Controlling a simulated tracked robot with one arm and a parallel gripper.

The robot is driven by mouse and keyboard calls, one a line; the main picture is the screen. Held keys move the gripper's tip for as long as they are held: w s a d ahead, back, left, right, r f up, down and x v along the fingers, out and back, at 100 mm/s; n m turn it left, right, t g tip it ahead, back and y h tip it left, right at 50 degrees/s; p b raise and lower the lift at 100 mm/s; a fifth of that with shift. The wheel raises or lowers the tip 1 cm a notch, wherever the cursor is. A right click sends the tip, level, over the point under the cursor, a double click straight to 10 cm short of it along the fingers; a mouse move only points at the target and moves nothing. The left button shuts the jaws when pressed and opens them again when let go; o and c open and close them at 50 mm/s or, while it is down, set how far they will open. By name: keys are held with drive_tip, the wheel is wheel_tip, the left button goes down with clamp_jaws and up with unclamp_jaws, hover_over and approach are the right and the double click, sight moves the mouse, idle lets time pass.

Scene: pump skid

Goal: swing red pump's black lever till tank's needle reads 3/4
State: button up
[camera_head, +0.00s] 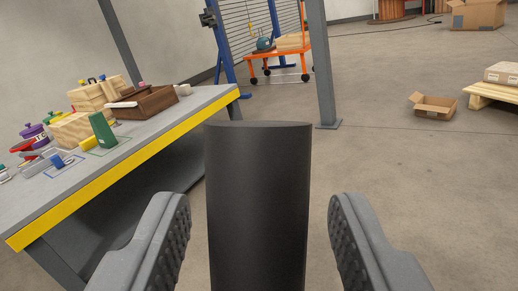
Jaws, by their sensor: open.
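A thick black upright bar with a flat top, which looks like the black lever (258,200), stands in the middle of the view, close to the camera. My gripper (259,235) is open, with one ridged finger on each side of the bar. A gap shows between the bar and each finger, and neither finger touches it. The bar's lower end runs out of the bottom of the picture. The red pump, the tank and its needle are not in view.
A grey workbench (150,148) with a yellow edge stands at left, holding blocks and tools. A grey post (323,70) stands behind the bar. An orange cart (283,52), an open cardboard box (432,106) and a pallet (493,92) are farther off.

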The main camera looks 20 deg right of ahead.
drive_tip(key=shift+x, duration=1.2)
clamp_jaws()
drive_tip(key=shift+a+r, duration=0.1)
drive_tip(key=shift+a, duration=0.05)
